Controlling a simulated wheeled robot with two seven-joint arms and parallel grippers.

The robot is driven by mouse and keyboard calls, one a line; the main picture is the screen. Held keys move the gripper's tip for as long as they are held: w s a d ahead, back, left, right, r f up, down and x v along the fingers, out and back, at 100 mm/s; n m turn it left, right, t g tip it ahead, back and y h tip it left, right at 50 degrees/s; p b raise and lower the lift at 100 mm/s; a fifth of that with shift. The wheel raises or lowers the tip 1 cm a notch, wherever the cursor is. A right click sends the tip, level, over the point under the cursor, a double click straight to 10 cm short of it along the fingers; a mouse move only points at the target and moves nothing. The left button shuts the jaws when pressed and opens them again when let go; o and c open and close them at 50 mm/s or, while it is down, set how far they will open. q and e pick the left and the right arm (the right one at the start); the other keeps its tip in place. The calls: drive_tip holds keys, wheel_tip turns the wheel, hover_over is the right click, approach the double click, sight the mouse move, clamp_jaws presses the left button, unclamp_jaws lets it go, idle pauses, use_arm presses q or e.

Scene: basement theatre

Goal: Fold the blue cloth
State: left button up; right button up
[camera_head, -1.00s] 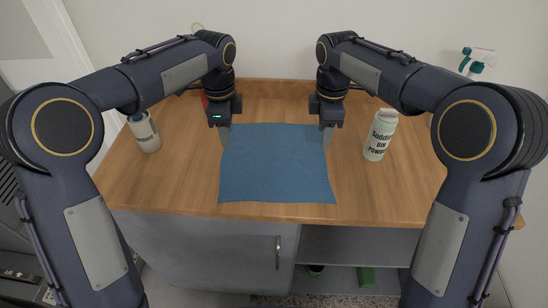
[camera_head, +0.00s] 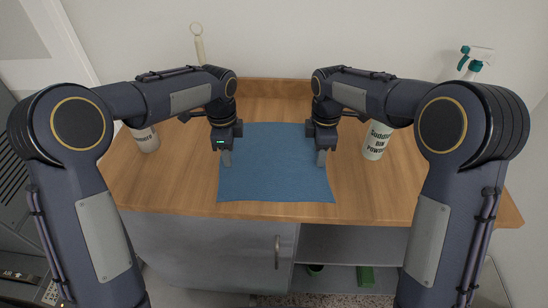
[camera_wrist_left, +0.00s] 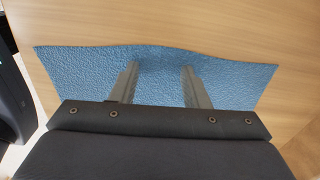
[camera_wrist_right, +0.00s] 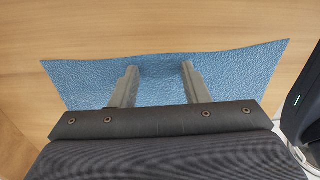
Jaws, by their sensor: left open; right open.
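The blue cloth (camera_head: 275,175) lies flat and spread out on the wooden counter, its near edge close to the counter's front edge. My left gripper (camera_head: 226,158) is over the cloth's left edge, with its fingers apart. In the left wrist view the open fingers (camera_wrist_left: 160,85) point at the cloth's side edge, which bulges slightly between them. My right gripper (camera_head: 322,157) is over the cloth's right edge, also open. In the right wrist view its fingers (camera_wrist_right: 158,82) are apart over the cloth (camera_wrist_right: 235,75). I cannot tell whether the fingertips touch the cloth.
A labelled white bottle (camera_head: 376,142) stands right of the cloth, partly behind my right arm. A labelled container (camera_head: 146,138) stands at left, partly behind my left arm. A spray bottle (camera_head: 474,62) is at the back right.

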use_arm(q)
drive_tip(key=shift+c, duration=0.5)
use_arm(e)
drive_tip(key=shift+c, duration=0.5)
use_arm(q)
drive_tip(key=shift+f, duration=0.1)
clamp_jaws()
use_arm(e)
drive_tip(key=shift+f, duration=0.1)
clamp_jaws()
